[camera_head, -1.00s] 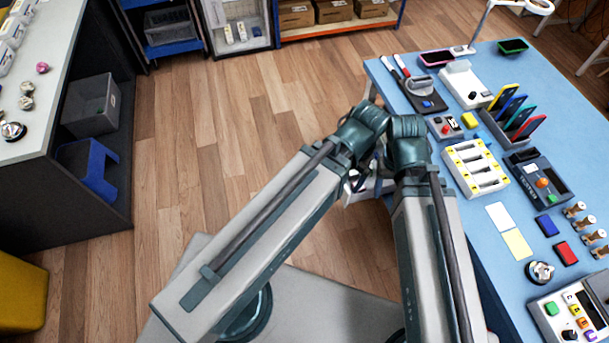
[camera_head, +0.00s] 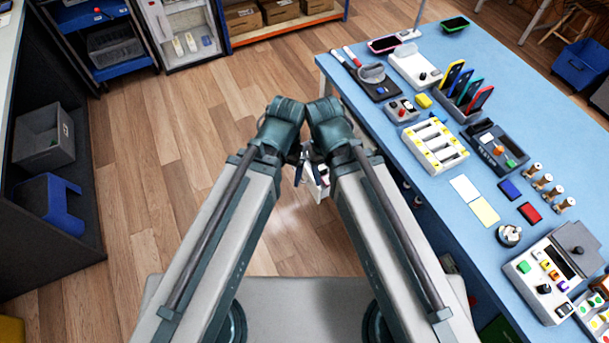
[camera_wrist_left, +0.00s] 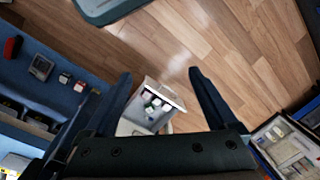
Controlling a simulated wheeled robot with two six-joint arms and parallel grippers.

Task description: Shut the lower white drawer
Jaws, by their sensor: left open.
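An open white drawer (camera_head: 317,183) juts out low beside the blue table's left side, mostly hidden behind my wrists in the head view. In the left wrist view the drawer (camera_wrist_left: 136,112) shows several small items inside, and part of it is cut off by my gripper body. My left gripper (camera_wrist_left: 160,74) is open and empty, its two dark fingers spread either side of the drawer in that picture. I cannot tell the distance between them. In the head view both wrists are close together, and dark finger parts show below them. I cannot make out my right gripper's jaws.
The blue table (camera_head: 430,200) fills the right side, loaded with phones, trays and devices. A dark shelf with a grey bin (camera_head: 43,135) stands at the left. Cardboard boxes (camera_head: 285,12) sit on a rack at the back. Wooden floor (camera_head: 190,110) is clear between them.

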